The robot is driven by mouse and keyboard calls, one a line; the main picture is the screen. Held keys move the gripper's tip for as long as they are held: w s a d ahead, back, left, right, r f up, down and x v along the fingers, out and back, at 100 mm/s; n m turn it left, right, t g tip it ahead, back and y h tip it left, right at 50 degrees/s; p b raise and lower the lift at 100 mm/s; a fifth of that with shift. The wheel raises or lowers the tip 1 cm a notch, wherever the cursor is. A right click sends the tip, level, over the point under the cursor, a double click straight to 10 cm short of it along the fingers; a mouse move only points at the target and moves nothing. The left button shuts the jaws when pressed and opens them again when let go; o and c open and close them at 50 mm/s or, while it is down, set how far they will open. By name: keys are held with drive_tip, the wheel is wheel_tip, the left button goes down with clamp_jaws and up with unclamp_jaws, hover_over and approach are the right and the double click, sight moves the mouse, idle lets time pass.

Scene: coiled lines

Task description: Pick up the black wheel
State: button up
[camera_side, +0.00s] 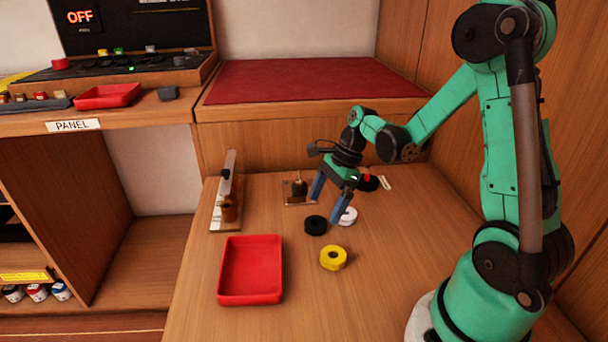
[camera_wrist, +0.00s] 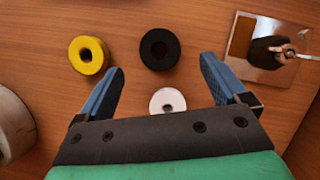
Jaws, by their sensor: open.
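The black wheel (camera_side: 315,225) lies flat on the wooden table, with a hole in its middle. In the wrist view the black wheel (camera_wrist: 159,49) is ahead of my fingertips, roughly centred between them and apart from both. My gripper (camera_side: 326,204) is open with blue fingers, above the table; in the wrist view my gripper (camera_wrist: 162,75) holds nothing. A white wheel (camera_side: 347,215) lies beside the black one, partly behind a finger; the wrist view shows this white wheel (camera_wrist: 167,101) between the fingers, nearer the palm. A yellow wheel (camera_side: 333,258) lies in front.
A red tray (camera_side: 250,270) sits at the table's front left. A metal-plated fixture (camera_side: 299,190) stands behind the wheels, and an upright fixture (camera_side: 228,195) at the left. A black round thing with red (camera_side: 367,182) lies behind my gripper. The table's front right is clear.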

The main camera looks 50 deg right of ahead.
sight(319, 216)
drive_tip(key=shift+x, duration=1.95)
drive_tip(key=c, duration=1.4)
drive_tip(key=shift+o, duration=0.2)
drive_tip(key=shift+r, duration=0.1)
